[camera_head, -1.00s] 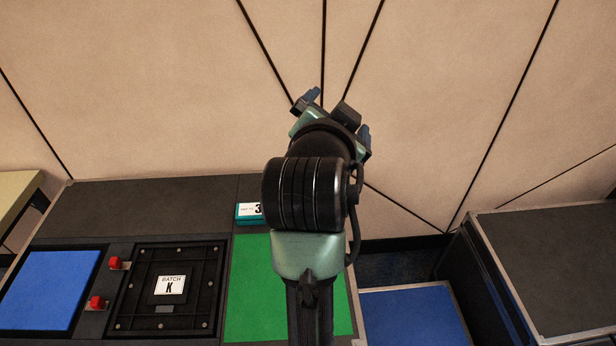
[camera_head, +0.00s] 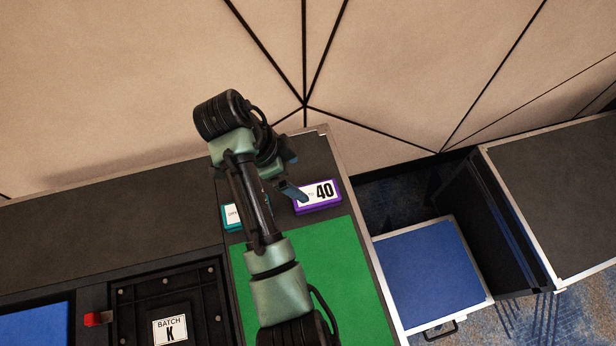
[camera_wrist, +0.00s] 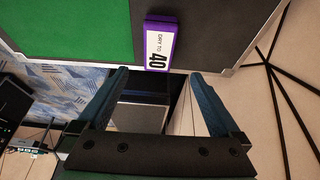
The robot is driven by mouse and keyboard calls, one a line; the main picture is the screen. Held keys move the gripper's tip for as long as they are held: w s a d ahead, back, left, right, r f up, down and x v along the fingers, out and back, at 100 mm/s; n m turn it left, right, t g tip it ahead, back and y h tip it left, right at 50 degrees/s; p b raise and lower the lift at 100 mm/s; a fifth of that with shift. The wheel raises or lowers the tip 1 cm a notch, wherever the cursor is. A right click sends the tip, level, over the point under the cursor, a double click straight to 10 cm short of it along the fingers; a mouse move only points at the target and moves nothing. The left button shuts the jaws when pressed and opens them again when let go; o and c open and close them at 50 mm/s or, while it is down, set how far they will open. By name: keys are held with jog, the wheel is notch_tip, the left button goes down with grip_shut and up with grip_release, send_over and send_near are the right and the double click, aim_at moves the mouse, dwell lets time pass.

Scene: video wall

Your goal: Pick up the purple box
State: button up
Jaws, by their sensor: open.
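The purple box (camera_head: 317,196), with a white label reading 40, lies on the dark tabletop just behind the green mat (camera_head: 315,270), near the table's right edge. In the wrist view the purple box (camera_wrist: 161,43) is upper centre, beyond the fingertips. My gripper (camera_head: 290,176) is just left of and behind the box in the head view. Its two blue fingers are spread wide in the wrist view (camera_wrist: 160,80), with nothing between them but background. It is apart from the box. My arm hides part of the area left of the box.
A teal box (camera_head: 231,217) stands left of the purple box, partly behind my arm. A black panel labelled BATCH K (camera_head: 172,310) lies left of the green mat. A blue-topped surface (camera_head: 430,272) and a dark cabinet (camera_head: 555,195) stand to the right.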

aim_at(314, 194)
jog(key=x, duration=0.6)
jog(key=shift+s+d+f, duration=0.15)
jog(key=shift+d+f, duration=0.15)
jog(key=shift+f, duration=0.05)
jog(key=shift+a+x, duration=0.2)
jog(key=shift+x, duration=2.55)
jog(key=shift+f, duration=0.1)
jog(key=shift+f, duration=0.25)
jog(key=shift+r, duration=0.1)
jog(key=c, duration=1.5)
